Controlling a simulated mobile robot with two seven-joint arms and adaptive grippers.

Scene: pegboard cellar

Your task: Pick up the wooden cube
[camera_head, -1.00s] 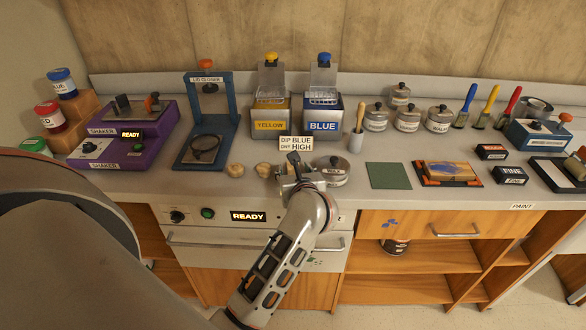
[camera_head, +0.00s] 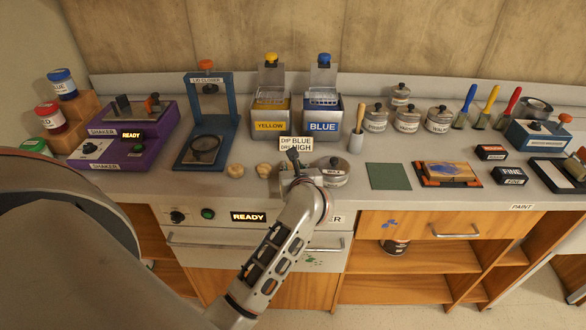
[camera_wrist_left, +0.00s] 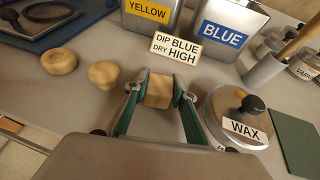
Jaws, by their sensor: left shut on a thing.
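The wooden cube (camera_wrist_left: 158,91) is pale wood with rounded edges. In the left wrist view it sits between the two green-lined fingers of my left gripper (camera_wrist_left: 157,97), which is shut on it. In the head view my left gripper (camera_head: 292,166) is over the front part of the counter, and the arm and hand mostly hide the cube. I cannot tell whether the cube touches the counter. My right gripper is not in view.
Two round wooden pieces (camera_head: 236,171) (camera_head: 264,170) lie left of the gripper. The wax tin (camera_head: 334,172) stands close on its right. The "DIP BLUE DRY HIGH" card (camera_head: 296,144) and the yellow (camera_head: 270,126) and blue (camera_head: 322,127) tanks stand behind.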

